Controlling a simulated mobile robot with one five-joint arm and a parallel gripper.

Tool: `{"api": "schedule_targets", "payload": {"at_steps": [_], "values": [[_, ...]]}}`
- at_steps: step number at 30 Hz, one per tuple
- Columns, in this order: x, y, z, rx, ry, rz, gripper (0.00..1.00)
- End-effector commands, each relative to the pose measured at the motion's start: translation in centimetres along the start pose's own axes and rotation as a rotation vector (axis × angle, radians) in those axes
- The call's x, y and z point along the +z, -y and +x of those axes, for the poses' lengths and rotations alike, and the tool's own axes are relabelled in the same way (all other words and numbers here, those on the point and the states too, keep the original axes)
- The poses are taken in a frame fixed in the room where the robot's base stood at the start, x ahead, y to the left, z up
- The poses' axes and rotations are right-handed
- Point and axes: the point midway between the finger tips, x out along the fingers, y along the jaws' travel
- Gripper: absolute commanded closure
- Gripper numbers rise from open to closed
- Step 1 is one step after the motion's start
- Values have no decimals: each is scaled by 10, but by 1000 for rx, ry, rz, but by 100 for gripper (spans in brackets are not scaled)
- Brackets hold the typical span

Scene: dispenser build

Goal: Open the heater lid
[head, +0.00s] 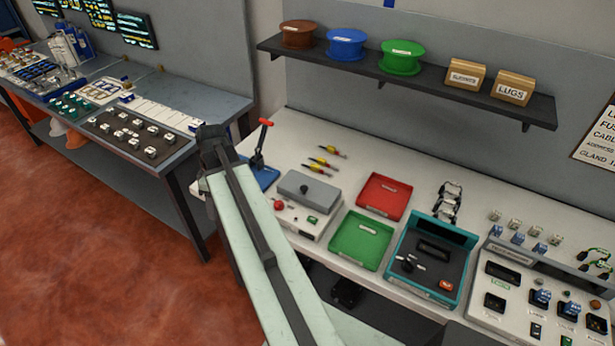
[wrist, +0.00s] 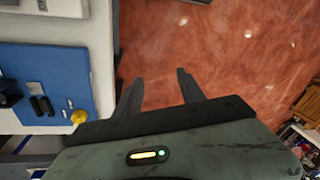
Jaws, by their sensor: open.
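The heater is not clearly seen in the wrist view.
A blue-based press (head: 266,176) with a red-tipped lever stands left of the heater, close to my gripper; its blue base (wrist: 50,88) shows in the wrist view. Red (head: 383,197) and green (head: 360,241) trays lie right of the heater. A shelf (head: 400,85) hangs above.

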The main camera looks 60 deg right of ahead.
Motion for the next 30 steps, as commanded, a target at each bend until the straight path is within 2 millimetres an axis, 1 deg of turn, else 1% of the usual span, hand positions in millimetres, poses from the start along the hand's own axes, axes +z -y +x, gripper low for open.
{"api": "schedule_targets", "payload": {"at_steps": [1, 2, 3, 5, 6, 8, 9, 12, 14, 16, 18, 22, 26, 30], "values": [[34, -35, -24, -11, -32, -33, 53], [54, -51, -34, -16, -52, -69, 53], [82, -72, -46, -20, -80, -116, 53], [124, -97, -63, -16, -123, -185, 53], [152, -111, -73, -10, -149, -228, 53], [190, -126, -86, 4, -185, -286, 53], [212, -134, -93, 15, -204, -320, 53], [253, -145, -105, 41, -239, -385, 53], [268, -148, -109, 51, -251, -410, 53], [276, -150, -111, 58, -258, -427, 53], [278, -150, -111, 60, -260, -433, 53], [277, -150, -105, 60, -259, -434, 53], [274, -151, -90, 60, -258, -434, 53], [269, -151, -65, 60, -258, -433, 53]]}}
